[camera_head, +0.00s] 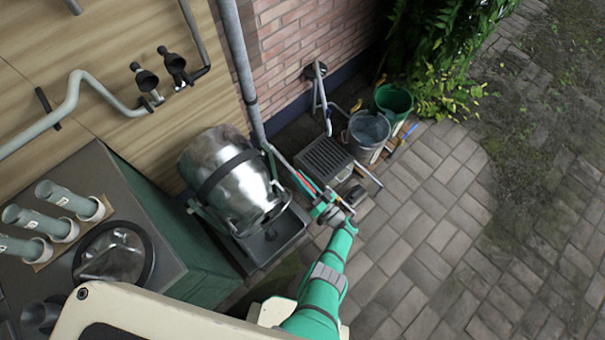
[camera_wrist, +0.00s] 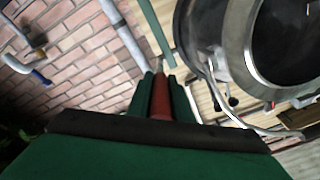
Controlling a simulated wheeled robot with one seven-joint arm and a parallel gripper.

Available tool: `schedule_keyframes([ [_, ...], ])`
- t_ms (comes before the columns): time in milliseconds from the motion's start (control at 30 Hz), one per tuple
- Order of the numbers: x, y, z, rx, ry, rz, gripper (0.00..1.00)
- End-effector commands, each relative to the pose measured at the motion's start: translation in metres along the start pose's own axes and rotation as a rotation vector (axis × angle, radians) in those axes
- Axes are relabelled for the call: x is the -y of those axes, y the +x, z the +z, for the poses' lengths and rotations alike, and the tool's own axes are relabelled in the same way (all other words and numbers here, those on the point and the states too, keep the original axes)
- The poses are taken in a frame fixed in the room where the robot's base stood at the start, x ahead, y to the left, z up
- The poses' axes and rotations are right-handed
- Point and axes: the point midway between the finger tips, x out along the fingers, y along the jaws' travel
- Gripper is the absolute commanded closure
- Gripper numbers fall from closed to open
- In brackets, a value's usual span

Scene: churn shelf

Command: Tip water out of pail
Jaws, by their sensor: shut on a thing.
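A large shiny metal pail (camera_head: 215,170) with a dark band sits in a cradle, tilted with its mouth toward the lower right, above a dark tray (camera_head: 272,243). In the wrist view the pail (camera_wrist: 208,22) is at upper right, its dark mouth turned toward the camera. I see no water running from it. My gripper (camera_head: 334,210) is right of the pail. In the wrist view my gripper (camera_wrist: 161,92) is shut on a red grip (camera_wrist: 160,104), which seems to belong to a teal lever (camera_wrist: 156,32). Most of the grip is hidden by the fingers.
A grey bucket (camera_head: 368,130) and a green bucket (camera_head: 394,99) stand by the wall beyond my gripper. A dark slatted grate (camera_head: 323,160) lies nearer. A green cabinet (camera_head: 165,235) with upright tubes is at left. Open paving (camera_head: 450,220) lies to the right.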

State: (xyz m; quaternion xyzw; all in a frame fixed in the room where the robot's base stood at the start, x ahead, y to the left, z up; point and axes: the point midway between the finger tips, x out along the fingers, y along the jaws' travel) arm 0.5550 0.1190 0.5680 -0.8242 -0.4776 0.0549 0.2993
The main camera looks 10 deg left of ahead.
Motion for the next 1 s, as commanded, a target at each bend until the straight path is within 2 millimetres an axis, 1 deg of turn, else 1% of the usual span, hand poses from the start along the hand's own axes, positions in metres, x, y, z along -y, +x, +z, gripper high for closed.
schedule_keyframes([
  [33,0.0003,0.0020,0.0022,0.003,0.000,-0.004,1.00],
  [233,0.0020,-0.0005,0.0045,-0.007,-0.001,-0.010,1.00],
  [633,0.0014,-0.0020,0.0032,-0.010,-0.003,-0.010,1.00],
  [667,0.0014,-0.0021,0.0031,-0.010,-0.003,-0.010,0.76],
  [700,0.0013,-0.0023,0.0030,-0.011,-0.003,-0.010,0.66],
  [733,0.0012,-0.0026,0.0029,-0.011,-0.003,-0.009,0.62],
  [1000,0.0011,-0.0040,0.0026,-0.014,-0.002,-0.007,0.62],
])
